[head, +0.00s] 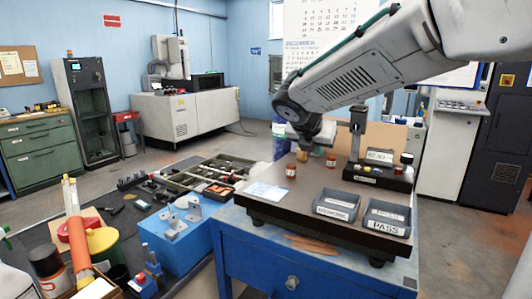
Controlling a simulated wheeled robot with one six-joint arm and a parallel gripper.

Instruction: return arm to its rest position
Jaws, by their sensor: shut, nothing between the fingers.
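My arm reaches in from the upper right over the bench. Its wrist bends down above the dark surface plate (270,213). My gripper (298,152) is small and partly hidden by the wrist, pointing down above the back left part of the plate. It is shut and I see nothing held in it. A small orange-brown jar (291,171) stands on the plate below it. A second small orange-brown piece (331,161) stands a little to the right.
A REWORK bin (336,216) and a PASS bin (386,229) sit at the plate's front right. A gauge stand (357,140) and a dark control box (384,178) stand behind them. A blue fixture (180,245) and several tools crowd the left bench. Open floor lies behind.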

